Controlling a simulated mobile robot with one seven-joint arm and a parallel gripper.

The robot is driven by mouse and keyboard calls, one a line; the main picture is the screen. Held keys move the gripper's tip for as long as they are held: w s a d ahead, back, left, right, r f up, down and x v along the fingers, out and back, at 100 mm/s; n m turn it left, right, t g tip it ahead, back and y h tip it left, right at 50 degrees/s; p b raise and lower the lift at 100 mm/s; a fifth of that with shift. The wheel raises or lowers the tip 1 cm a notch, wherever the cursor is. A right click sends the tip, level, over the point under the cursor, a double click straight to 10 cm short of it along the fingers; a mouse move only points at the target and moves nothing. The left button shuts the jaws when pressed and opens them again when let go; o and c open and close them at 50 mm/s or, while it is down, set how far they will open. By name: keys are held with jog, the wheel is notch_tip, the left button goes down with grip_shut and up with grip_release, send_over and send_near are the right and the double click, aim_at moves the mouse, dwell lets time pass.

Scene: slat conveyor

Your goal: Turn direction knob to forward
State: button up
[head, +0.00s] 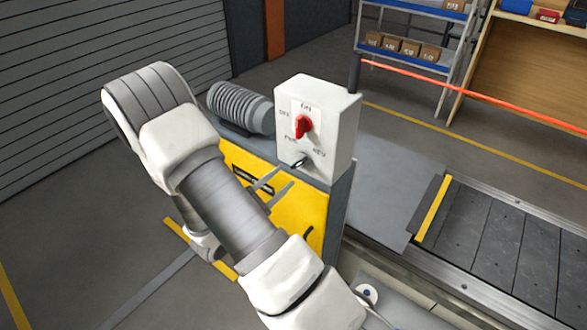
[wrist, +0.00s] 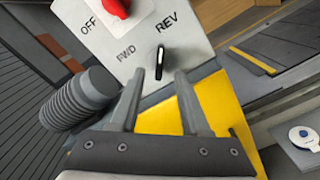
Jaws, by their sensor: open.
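The direction knob (head: 299,161) is a small dark knob low on the front of a white control box (head: 341,120), between the FWD and REV labels. In the wrist view the knob (wrist: 160,62) stands lengthwise, its upper end leaning towards the REV side. My gripper (head: 284,178) is open, in front of the box and just below the knob. In the wrist view the two fingertips (wrist: 160,75) straddle the knob's line, one on each side. I cannot tell any contact. A red switch (head: 303,126) sits higher, near the ON and OFF labels.
The box stands on a yellow cabinet (head: 303,215). A ribbed grey motor (head: 240,108) lies left of the box. The slat conveyor (head: 510,240) runs off to the right. Shelves (head: 405,52) with boxes stand behind. Open floor lies at the left.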

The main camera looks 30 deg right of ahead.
aim_at(297, 165)
jog(key=x, duration=0.5)
jog(key=shift+w+d, duration=0.15)
jog(key=shift+d, duration=0.15)
grip_shut()
